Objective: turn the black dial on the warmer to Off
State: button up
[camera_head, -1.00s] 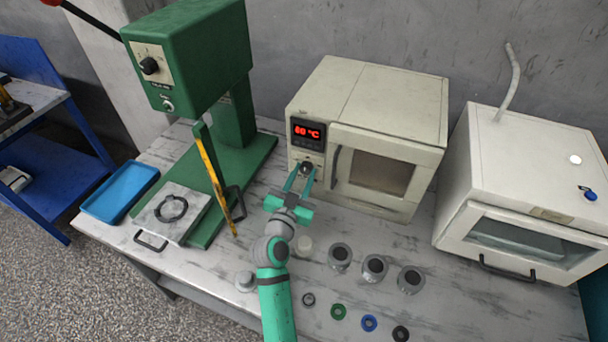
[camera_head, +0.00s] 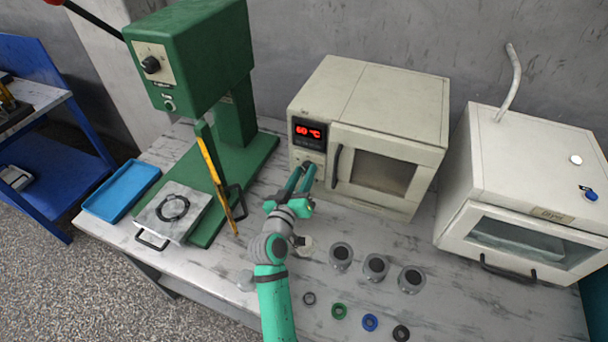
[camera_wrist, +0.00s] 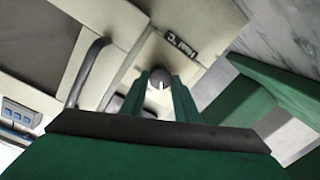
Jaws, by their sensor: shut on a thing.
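The cream warmer (camera_head: 385,100) stands at the back of the table, with a red display (camera_head: 308,131) that seems to read 60 °C. My gripper (camera_head: 302,171) reaches the lower left of its front, just below the display, and hides the dial in the head view. In the wrist view the dark dial (camera_wrist: 158,72) with a pale pointer mark sits between my green fingertips (camera_wrist: 160,84), which are shut on it. I cannot read any Off mark around the dial.
The warmer's door handle (camera_head: 336,166) is close to the right of my fingers. A green press (camera_head: 235,125) stands to the left. Several metal cylinders (camera_head: 375,267) and coloured rings (camera_head: 369,323) are on the table to the right of my arm. Another white cabinet (camera_head: 530,150) stands at far right.

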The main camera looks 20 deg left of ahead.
jog(key=n, duration=0.5)
jog(key=shift+n, duration=0.4)
dwell(0.4)
jog(key=o, duration=1)
jog(key=shift+a, duration=0.1)
jog(key=shift+o, duration=0.2)
jog(key=s, duration=1)
jog(key=shift+s+r, duration=0.25)
jog(key=shift+s, duration=0.1)
jog(key=shift+w+a, duration=0.1)
jog(key=shift+w, duration=0.05)
